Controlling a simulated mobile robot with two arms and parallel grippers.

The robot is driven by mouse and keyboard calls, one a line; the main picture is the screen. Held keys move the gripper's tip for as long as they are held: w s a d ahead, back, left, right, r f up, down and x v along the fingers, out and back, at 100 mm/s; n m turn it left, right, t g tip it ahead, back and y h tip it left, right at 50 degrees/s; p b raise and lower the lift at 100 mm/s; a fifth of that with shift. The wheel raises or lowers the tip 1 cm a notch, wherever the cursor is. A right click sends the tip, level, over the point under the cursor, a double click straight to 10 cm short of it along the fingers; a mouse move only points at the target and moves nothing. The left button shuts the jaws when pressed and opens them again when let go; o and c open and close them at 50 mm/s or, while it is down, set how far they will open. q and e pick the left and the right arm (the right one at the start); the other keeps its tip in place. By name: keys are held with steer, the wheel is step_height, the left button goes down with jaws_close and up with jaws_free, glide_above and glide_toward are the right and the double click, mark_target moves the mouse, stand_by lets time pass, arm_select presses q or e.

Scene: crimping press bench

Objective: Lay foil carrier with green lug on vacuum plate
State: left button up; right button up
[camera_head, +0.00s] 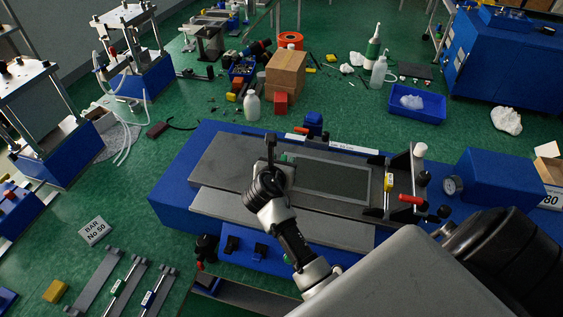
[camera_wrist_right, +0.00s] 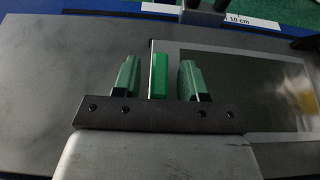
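The foil carrier (camera_head: 330,178), a thin grey frame around a dark sheet, lies flat on the grey plate (camera_head: 222,158) of the blue bench unit. It also shows in the right wrist view (camera_wrist_right: 235,80), with its upright green lug (camera_wrist_right: 159,75) at the left edge. My right gripper (camera_head: 278,158) is over that edge. In the wrist view its two green-padded fingers (camera_wrist_right: 157,72) stand apart on either side of the lug, with a gap on both sides. The gripper partly hides the lug in the head view. My left gripper is not in view.
A hinged black frame with red handles (camera_head: 408,198) stands right of the carrier, and a gauge (camera_head: 453,185) beyond it. A white scale strip (camera_head: 340,146) runs behind. Grey racks (camera_head: 97,285) lie at the lower left. A cardboard box (camera_head: 286,72) stands behind.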

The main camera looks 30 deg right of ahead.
steer(key=shift+r, duration=0.25)
steer(key=p+v, duration=0.8)
steer(key=v, duration=0.3)
steer(key=shift+s+r, duration=0.1)
steer(key=shift+s+a, duration=0.25)
steer(key=shift+a, duration=0.1)
